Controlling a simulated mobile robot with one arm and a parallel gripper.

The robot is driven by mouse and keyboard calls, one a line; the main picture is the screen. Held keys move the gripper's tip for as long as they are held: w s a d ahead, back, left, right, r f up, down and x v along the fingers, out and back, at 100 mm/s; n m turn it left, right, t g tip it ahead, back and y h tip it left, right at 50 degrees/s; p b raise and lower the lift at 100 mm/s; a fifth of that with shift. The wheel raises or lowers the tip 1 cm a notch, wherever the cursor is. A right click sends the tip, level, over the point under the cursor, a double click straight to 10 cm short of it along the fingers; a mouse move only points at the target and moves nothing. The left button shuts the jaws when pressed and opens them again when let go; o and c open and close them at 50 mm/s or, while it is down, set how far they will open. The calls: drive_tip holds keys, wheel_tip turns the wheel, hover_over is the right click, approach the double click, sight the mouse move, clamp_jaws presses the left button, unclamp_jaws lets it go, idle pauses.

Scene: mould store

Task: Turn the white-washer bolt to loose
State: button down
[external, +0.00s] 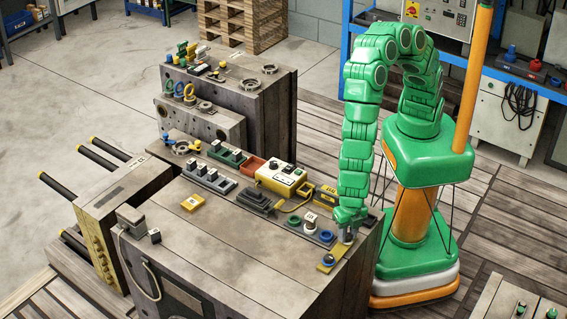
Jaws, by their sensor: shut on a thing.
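My gripper (346,230) points straight down at the right front part of the grey bench top. Its jaws are shut on a small grey upright piece (346,238) by the far end of a yellow plate (334,256). I cannot tell whether this piece is a bolt, and any washer under it is hidden. A blue round part (328,260) sits on the yellow plate.
A yellow control box (283,179) with a cable stands behind the strip. Dark blocks (256,201) and a yellow block (193,203) lie further left. The bench top's front middle is clear. A tall grey mould block (238,95) stands at the back.

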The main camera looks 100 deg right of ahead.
drive_tip(key=n, duration=1.5)
drive_tip(key=shift+d+f, duration=0.1)
drive_tip(key=n, duration=0.4)
drive_tip(key=shift+s, duration=0.1)
drive_tip(key=n, duration=0.3)
drive_tip(key=shift+n, duration=0.4)
drive_tip(key=n, duration=0.3)
drive_tip(key=shift+n, duration=2.1)
